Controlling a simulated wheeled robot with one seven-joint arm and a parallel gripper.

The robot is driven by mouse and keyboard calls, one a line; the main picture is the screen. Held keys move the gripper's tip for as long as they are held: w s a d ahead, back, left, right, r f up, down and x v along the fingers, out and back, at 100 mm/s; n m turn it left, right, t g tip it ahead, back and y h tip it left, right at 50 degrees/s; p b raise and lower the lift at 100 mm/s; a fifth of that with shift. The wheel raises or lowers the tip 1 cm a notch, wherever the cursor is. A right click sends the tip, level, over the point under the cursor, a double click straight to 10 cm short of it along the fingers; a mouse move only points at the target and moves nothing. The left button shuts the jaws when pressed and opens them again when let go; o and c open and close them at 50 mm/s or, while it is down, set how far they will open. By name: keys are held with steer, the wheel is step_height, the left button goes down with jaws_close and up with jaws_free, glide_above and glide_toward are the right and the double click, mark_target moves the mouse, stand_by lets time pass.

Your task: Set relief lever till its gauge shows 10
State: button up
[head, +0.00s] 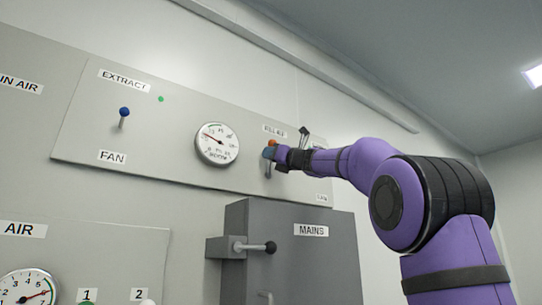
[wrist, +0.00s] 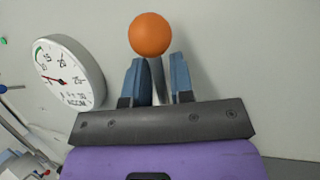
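The relief lever has an orange ball knob (wrist: 150,34) on a grey stem (wrist: 158,80); in the head view the orange knob (head: 272,143) shows just below the partly covered relief label (head: 274,131). My gripper (wrist: 160,75) has its two blue fingers apart, one on each side of the stem, below the knob. A gap shows on the right of the stem; contact on the left is unclear. The round white gauge (head: 217,144) is left of the lever and also shows in the wrist view (wrist: 68,73). Its needle points up-left in the head view; the exact reading is too small to tell.
A blue-knobbed extract fan lever (head: 124,112) stands at the panel's left. Below the lever, a grey mains box (head: 310,250) with a black-knobbed handle (head: 268,247) juts out. Another gauge (head: 28,288) is at bottom left. Wall above the panel is clear.

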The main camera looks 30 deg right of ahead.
jaws_close()
steer(key=shift+d+f+m+t+h, duration=0.1)
steer(key=shift+d+m+t+h, duration=0.35)
steer(key=shift+m, duration=0.5)
steer(key=shift+d+f+m+t+h, duration=0.15)
steer(key=shift+d+m+h, duration=0.2)
steer(key=shift+m+h, duration=0.45)
jaws_free()
steer(key=shift+r, duration=0.1)
steer(key=shift+y, duration=0.35)
steer(key=v, duration=1)
steer(key=shift+s, duration=0.35)
